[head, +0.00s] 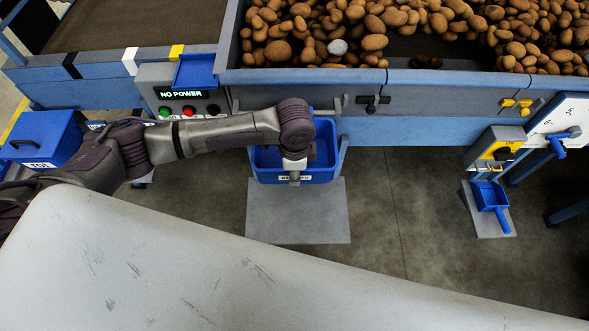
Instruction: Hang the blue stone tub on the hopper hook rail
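The blue stone tub (325,174) is below the front edge of the hopper (330,76), with a white label on its near wall. My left arm reaches in from the left across the tub and hides part of its opening. My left gripper (294,180) points down at the tub's near wall by the label. Its fingers are too small and covered to tell whether they grip the rim. Upright grey hooks (344,101) show at the hopper's lower front, near the tub's far side. I cannot tell whether the tub hangs from them. My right gripper is out of view.
A grey plate (298,225) lies below the tub. Potatoes and a pale stone (337,47) are in the hopper. A control panel (183,98) reads "NO POWER". A blue lidded box (42,138) is left, a blue scoop (490,197) right. Floor between is clear.

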